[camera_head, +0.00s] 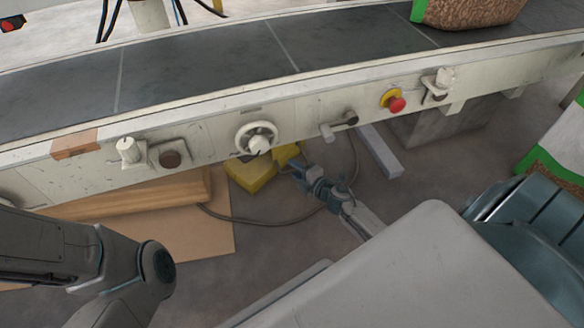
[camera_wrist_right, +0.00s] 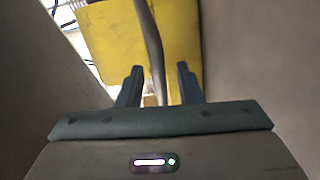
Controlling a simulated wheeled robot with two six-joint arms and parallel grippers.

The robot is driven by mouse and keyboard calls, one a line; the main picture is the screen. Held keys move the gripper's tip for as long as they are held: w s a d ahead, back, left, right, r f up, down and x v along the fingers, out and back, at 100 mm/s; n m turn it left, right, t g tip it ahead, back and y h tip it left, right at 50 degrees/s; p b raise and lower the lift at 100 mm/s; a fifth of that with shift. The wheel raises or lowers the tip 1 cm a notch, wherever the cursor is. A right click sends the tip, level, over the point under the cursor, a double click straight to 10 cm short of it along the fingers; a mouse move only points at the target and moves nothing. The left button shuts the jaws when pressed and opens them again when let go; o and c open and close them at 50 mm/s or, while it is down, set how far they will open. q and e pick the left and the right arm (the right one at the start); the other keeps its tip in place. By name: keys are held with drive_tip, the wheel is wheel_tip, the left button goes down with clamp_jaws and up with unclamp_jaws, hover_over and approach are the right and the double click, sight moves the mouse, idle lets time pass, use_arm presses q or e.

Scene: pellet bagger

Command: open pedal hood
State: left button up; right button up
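The yellow pedal hood (camera_head: 250,173) sits on the floor below the conveyor's front rail, partly hidden by the rail and the dial. A second yellow part (camera_head: 287,154) shows at its right, close to my right gripper (camera_head: 298,170). In the right wrist view, yellow surfaces (camera_wrist_right: 118,45) fill the area ahead of my right gripper (camera_wrist_right: 158,86). Its two fingers stand apart, so it is open. A grey cable or bar (camera_wrist_right: 150,35) runs down between the fingers in that view; I see no contact. My left arm shows at the left, but its gripper is out of view.
The conveyor rail (camera_head: 215,135) with knobs, a dial (camera_head: 257,140) and a red stop button (camera_head: 396,104) overhangs the floor. A cable (camera_head: 250,220) lies on the floor. Cardboard and a wooden piece (camera_head: 135,197) lie left. A grey floor bar (camera_head: 379,152) is right of the gripper.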

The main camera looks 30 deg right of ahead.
drive_tip(key=shift+x, duration=0.95)
drive_tip(key=shift+c, duration=0.4)
clamp_jaws()
